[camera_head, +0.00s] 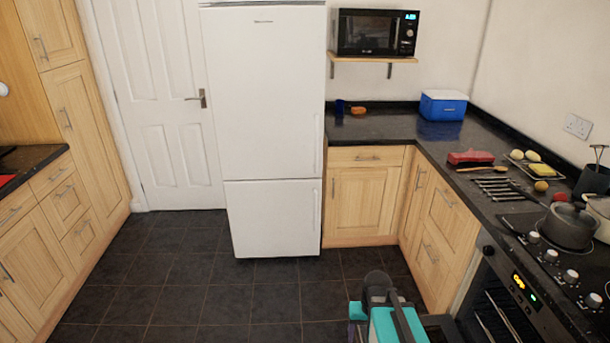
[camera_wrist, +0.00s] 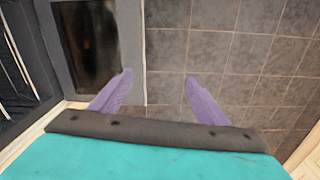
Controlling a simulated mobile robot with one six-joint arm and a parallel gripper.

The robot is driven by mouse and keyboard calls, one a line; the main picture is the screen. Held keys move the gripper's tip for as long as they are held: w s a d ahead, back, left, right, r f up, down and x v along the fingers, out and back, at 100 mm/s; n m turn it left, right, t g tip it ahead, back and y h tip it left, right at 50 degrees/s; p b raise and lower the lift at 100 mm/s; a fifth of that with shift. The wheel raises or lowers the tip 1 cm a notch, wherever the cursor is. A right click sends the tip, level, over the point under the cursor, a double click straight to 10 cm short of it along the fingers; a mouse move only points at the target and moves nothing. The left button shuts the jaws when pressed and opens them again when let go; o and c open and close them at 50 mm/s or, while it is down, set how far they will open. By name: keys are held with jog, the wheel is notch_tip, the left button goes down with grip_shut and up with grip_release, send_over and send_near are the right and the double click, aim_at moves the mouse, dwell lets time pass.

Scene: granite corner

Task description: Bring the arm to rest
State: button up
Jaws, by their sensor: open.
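My gripper (camera_wrist: 157,78) is open, its two purple fingers spread apart with nothing between them, over the dark tiled floor (camera_wrist: 225,60) in the wrist view. My teal and dark grey arm (camera_head: 385,318) rises at the bottom of the head view, right of centre. The gripper's fingertips are not clear in that view. The left finger overlaps the edge of a grey-framed dark panel (camera_wrist: 90,45), which looks like a lowered oven door. I cannot tell how far below the finger it is.
The oven (camera_head: 510,300) is at the right, under a hob with a grey pot (camera_head: 568,226). The counter holds a blue box (camera_head: 443,105), a red item (camera_head: 471,157) and food. A white fridge (camera_head: 265,120) stands at the back. The floor (camera_head: 210,290) to the left is clear.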

jog(key=s+a+f+g+b, duration=0.1)
jog(key=s+f+g, duration=0.2)
jog(key=s+f, duration=0.8)
jog(key=s+a+f+n+g+b, duration=0.1)
jog(key=s+f+g+b, duration=0.1)
jog(key=s+f, duration=0.9)
jog(key=s+g, duration=0.1)
jog(key=s, duration=0.3)
jog(key=shift+s+f+b, duration=0.25)
jog(key=shift+s+b, duration=0.05)
jog(key=shift+s, duration=0.1)
jog(key=shift+a, duration=0.1)
